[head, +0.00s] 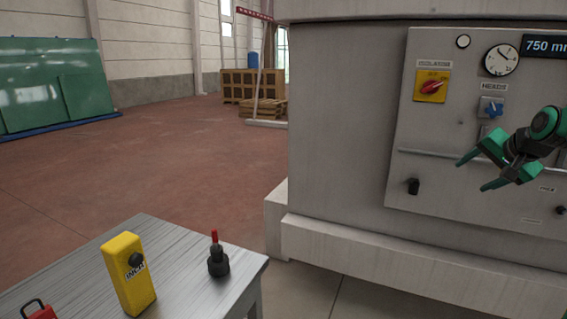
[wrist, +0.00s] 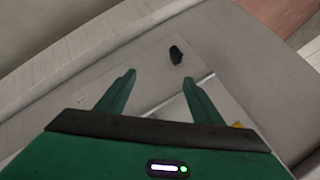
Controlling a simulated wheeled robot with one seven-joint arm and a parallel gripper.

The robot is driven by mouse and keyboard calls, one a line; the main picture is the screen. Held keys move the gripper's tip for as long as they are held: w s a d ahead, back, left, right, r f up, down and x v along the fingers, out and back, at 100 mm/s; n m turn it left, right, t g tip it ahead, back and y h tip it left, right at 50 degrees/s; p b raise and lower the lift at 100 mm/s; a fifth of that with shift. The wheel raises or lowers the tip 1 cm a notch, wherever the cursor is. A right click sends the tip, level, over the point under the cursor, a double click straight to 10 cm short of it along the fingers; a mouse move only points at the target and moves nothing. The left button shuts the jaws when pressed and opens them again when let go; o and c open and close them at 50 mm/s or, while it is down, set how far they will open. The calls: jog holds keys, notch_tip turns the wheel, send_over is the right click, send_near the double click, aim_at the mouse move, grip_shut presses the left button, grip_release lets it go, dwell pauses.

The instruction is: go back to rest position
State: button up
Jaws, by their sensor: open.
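My gripper (head: 474,174) is at the right of the head view, in front of the machine's control panel (head: 440,130). Its two green fingers are spread apart with nothing between them. In the wrist view the open fingers (wrist: 159,90) point toward the light panel, with a small black knob (wrist: 176,54) beyond them, toward the right finger. The same black knob (head: 413,186) shows low on the panel in the head view, left of the gripper.
The panel carries a red knob on a yellow plate (head: 431,87), a blue knob (head: 491,107) and a gauge (head: 501,60). A grey table (head: 185,258) at the lower left holds a yellow box (head: 128,275) and a black red-tipped item (head: 218,262). Open floor (head: 170,150) lies beyond.

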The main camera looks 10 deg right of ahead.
jog(key=s+a+f+n+g, duration=0.2)
jog(key=s+a+f, duration=0.3)
jog(key=s, duration=0.5)
jog(key=s+a+f+n+g+y, duration=0.1)
jog(key=s+a+f+n+g, duration=0.1)
jog(key=s+a+f+g, duration=0.2)
jog(key=s+a+f+n+g+y, duration=0.1)
jog(key=s+a+f+g, duration=0.2)
jog(key=s, duration=1.4)
jog(key=a+f, duration=0.3)
jog(key=a, duration=0.3)
jog(key=shift+s+a+f+n, duration=0.15)
jog(key=shift+s+a+n, duration=0.05)
jog(key=shift+a+n, duration=0.2)
jog(key=shift+w+f, duration=0.25)
jog(key=shift+w, duration=0.4)
